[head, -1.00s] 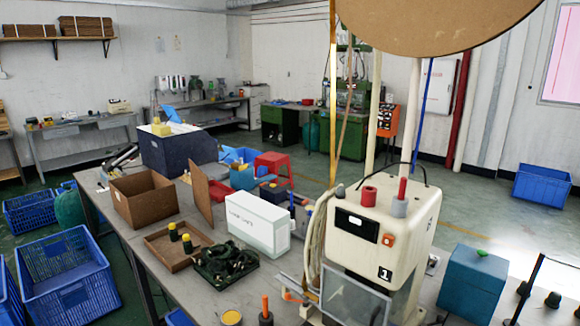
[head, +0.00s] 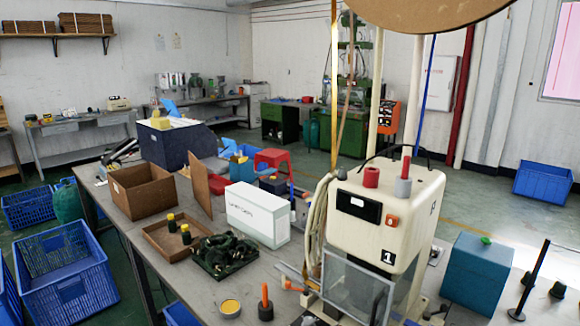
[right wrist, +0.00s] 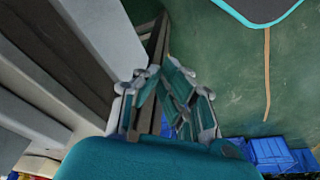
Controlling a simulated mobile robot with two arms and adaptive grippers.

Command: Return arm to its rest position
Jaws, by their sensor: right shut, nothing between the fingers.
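My right gripper (right wrist: 172,82) shows in the right wrist view, with its fingers closed together and nothing between them. It hangs over the green floor, beside a pale and dark vertical structure on the left that I cannot identify. Neither gripper shows in the head view. My left gripper is out of sight.
Blue crates (head: 66,277) stand on the floor at left. Blue crates (right wrist: 270,152) also show in the wrist view.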

